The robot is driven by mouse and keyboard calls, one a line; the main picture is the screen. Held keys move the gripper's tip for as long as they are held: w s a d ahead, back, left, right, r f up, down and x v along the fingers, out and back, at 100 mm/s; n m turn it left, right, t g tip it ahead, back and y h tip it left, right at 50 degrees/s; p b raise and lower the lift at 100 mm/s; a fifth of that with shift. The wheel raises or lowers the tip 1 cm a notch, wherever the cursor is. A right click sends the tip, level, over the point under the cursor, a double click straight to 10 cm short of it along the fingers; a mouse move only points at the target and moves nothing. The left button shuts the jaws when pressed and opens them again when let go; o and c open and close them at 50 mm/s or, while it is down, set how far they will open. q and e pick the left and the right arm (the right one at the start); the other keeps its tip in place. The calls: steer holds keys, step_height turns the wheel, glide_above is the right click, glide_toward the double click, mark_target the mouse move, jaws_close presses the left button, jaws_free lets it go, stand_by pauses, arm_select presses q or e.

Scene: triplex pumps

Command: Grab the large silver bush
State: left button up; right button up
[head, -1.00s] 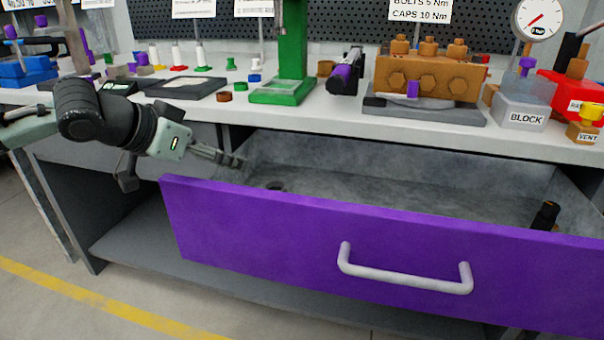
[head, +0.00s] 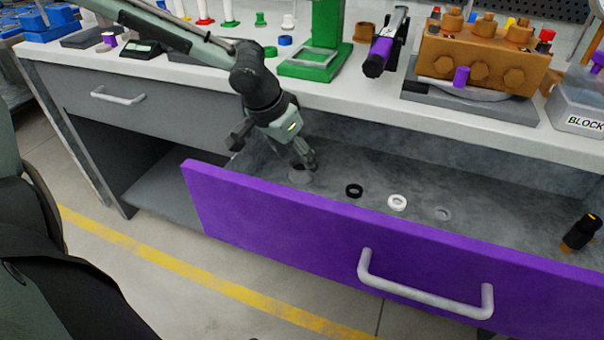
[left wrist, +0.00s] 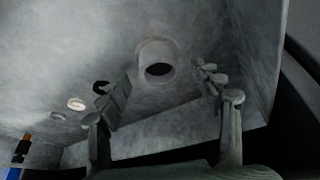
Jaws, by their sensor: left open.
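The large silver bush is a grey ring-shaped cylinder with a dark hole. In the left wrist view the silver bush (left wrist: 155,53) sits on the drawer floor, between and beyond my two spread fingers. In the head view the bush (head: 299,178) is at the drawer's left end, partly hidden by my fingers. My left gripper (head: 306,164) points down into the drawer just above it, open and empty; whether it touches the bush I cannot tell. My right gripper is not in view.
The purple-fronted drawer (head: 280,215) is pulled open. Its floor also holds a black ring (head: 354,190), a white ring (head: 397,202), a small grey ring (head: 442,213) and a black-orange item (head: 581,232). The bench top (head: 345,97) above carries a green press (head: 325,40) and an orange pump block (head: 480,60).

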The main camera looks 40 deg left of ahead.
mark_target(303, 168)
arm_select(q)
steer(key=x, duration=0.3)
steer(key=shift+w+d+f, duration=0.1)
steer(key=shift+w+f, duration=0.05)
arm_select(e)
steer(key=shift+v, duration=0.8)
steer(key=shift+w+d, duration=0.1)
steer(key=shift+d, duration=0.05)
arm_select(q)
steer(key=c, duration=1.4)
